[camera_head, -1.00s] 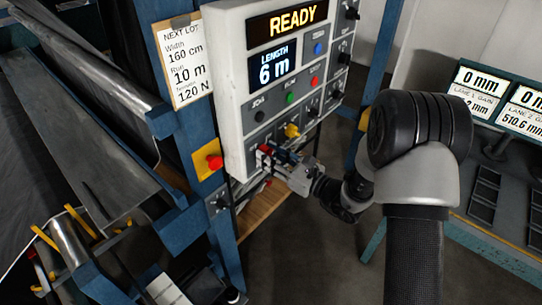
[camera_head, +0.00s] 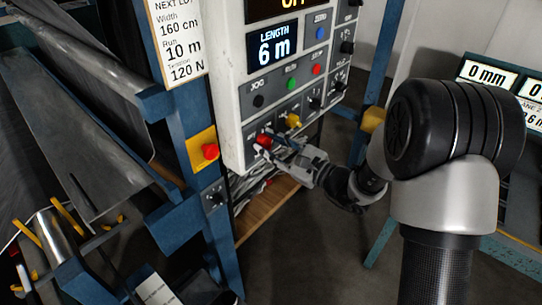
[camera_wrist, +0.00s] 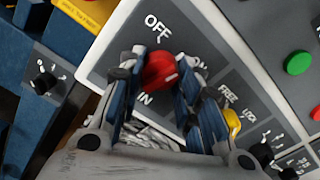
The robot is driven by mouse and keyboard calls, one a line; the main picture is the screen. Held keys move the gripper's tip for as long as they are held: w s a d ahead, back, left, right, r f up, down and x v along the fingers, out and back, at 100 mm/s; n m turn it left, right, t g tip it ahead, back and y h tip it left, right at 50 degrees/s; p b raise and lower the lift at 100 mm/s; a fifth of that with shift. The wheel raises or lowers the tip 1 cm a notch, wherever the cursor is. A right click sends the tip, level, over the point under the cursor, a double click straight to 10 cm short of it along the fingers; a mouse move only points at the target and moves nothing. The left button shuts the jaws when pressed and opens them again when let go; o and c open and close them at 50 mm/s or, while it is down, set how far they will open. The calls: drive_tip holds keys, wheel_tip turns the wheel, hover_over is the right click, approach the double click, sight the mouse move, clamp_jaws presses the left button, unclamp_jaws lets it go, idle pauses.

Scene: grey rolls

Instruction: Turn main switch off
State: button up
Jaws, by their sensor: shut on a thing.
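The main switch is a red knob (camera_head: 263,141) at the lower left of the grey control panel (camera_head: 231,90). In the wrist view the red knob (camera_wrist: 158,70) sits between my two fingers, below the "OFF" label (camera_wrist: 157,27). The "ON" label at its right is partly hidden by a finger, as is the lettering below. My gripper (camera_head: 271,145) is shut on the knob, with a finger on each side. The knob's exact pointing is hard to tell. The top display (camera_head: 290,5) is cut off; its lettering looks like "OFF".
A red emergency button on a yellow plate (camera_head: 201,150) is left of the panel. A yellow knob (camera_head: 293,120) is close right of my gripper. Green (camera_head: 292,84) and red (camera_head: 316,69) buttons sit above. Cables hang below the panel.

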drive_tip(key=n+b, duration=0.2)
drive_tip(key=b, duration=0.1)
drive_tip(key=n+b, duration=0.3)
drive_tip(key=b, duration=0.1)
drive_tip(key=shift+f+n, duration=0.2)
drive_tip(key=shift+n, duration=0.1)
drive_tip(key=shift+r+n+b, duration=0.15)
drive_tip(key=shift+n+b, duration=0.25)
drive_tip(key=shift+n, duration=1.25)
drive_tip(key=shift+r+n+b, duration=0.15)
drive_tip(key=shift+n+b, duration=0.25)
drive_tip(key=shift+n, duration=1.25)
drive_tip(key=o, duration=1)
drive_tip(key=shift+o, duration=0.2)
drive_tip(key=shift+d, duration=0.1)
drive_tip(key=v, duration=1.2)
